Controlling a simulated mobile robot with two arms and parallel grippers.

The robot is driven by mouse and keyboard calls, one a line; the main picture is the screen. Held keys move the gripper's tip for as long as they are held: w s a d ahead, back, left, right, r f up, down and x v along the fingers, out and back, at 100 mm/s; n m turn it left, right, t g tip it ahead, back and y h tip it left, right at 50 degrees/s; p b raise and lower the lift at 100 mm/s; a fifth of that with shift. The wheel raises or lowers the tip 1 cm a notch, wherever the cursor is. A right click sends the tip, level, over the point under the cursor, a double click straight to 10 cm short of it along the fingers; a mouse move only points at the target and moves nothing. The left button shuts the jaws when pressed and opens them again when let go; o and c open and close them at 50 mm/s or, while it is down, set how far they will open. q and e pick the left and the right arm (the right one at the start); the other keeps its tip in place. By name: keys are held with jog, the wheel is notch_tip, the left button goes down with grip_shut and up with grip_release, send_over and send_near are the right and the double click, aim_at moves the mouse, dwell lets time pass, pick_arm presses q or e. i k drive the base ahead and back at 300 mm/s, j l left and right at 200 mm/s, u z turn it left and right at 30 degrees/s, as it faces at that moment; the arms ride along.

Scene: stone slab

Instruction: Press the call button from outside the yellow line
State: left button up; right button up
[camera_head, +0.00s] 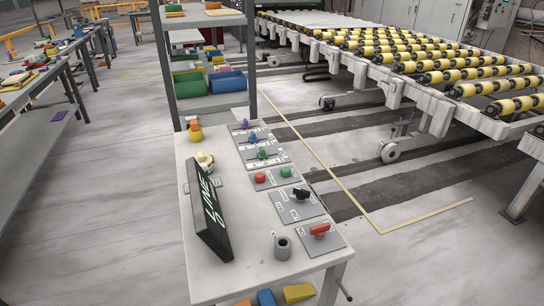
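A grey table (200,272) stands in the middle, with control panels along its right side. One panel carries a red push button (260,177) and a green push button (286,171). I cannot tell which control is the call button, as the labels are too small to read. A thin yellow line (335,178) runs along the floor to the right of the table and turns right at a corner. The table stands on the near left side of this line, with the roller conveyor (435,62) beyond it. Neither of my grippers is in view.
Open floor (105,205) lies left.

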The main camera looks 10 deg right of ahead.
aim_at(284, 171)
jog(key=l+u, duration=0.2)
jog(key=l, duration=0.25)
jog(key=l+u, duration=0.2)
jog(key=l, duration=0.2)
jog(key=l+u, duration=0.2)
jog(key=l, duration=0.25)
jog(key=k+l+u, duration=0.2)
jog(key=l, duration=0.2)
jog(key=l+u, duration=0.2)
jog(key=l, duration=0.2)
jog(key=k+l+u, duration=0.2)
jog(key=l, duration=0.2)
jog(key=k+l+u, duration=0.2)
jog(key=l, duration=0.15)
jog(key=l+u, duration=0.3)
jog(key=l, duration=0.25)
jog(key=l+u, duration=0.3)
jog(key=l, duration=0.2)
jog(key=l+u, duration=0.25)
jog(key=l, duration=0.3)
jog(key=k+l+u, duration=0.15)
jog(key=l+u, duration=0.15)
jog(key=l, duration=0.2)
jog(key=l+u, duration=0.3)
jog(key=l, duration=0.3)
jog(key=k+l+u, duration=0.1)
jog(key=l+u, duration=0.2)
jog(key=l, duration=0.35)
